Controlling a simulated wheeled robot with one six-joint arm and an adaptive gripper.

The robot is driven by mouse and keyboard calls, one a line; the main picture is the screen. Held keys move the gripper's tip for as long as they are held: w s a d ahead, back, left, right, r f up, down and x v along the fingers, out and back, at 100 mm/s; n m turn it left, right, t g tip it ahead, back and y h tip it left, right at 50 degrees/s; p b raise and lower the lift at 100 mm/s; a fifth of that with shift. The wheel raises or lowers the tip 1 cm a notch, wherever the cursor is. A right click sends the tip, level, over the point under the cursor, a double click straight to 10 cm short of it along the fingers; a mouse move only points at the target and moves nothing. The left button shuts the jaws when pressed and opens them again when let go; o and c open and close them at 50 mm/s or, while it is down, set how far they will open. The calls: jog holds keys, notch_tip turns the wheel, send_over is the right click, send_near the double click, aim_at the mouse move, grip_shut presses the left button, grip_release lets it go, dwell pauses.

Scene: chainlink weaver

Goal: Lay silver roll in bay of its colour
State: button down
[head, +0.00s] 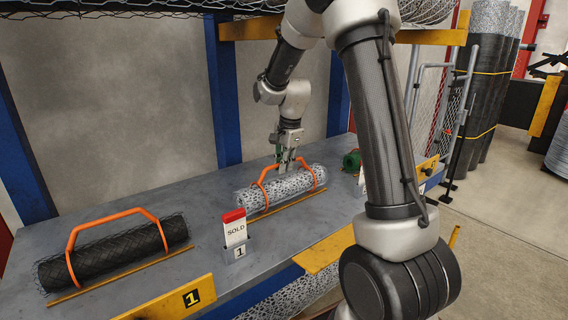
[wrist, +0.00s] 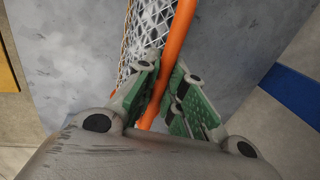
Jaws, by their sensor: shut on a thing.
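The silver mesh roll (head: 280,187) lies on the grey shelf top, behind a thin wooden strip, with an orange handle (head: 264,182) arched over it. My gripper (head: 287,165) reaches down from above to the handle. In the wrist view the green-padded fingers (wrist: 168,100) are shut on the orange handle (wrist: 180,38), and the silver mesh (wrist: 148,30) shows beside it. I cannot tell whether the roll touches the shelf. A black roll (head: 115,252) with its own orange handle lies at the left.
A red-topped SOLD card (head: 234,228) stands between the two rolls, above a small "1" tag. A yellow "1" plate (head: 190,298) is on the front edge. A green object (head: 352,161) lies right of the silver roll. Blue uprights (head: 222,90) stand behind; an upper shelf overhangs.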

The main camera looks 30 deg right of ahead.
jog(key=shift+f, duration=0.3)
jog(key=c, duration=1.4)
grip_release()
jog(key=shift+c, duration=0.2)
notch_tip(320, 180, up, 7)
jog(key=s, duration=0.1)
jog(key=shift+s+d+r, duration=0.15)
jog(key=shift+s+r, duration=0.05)
jog(key=shift+s, duration=0.05)
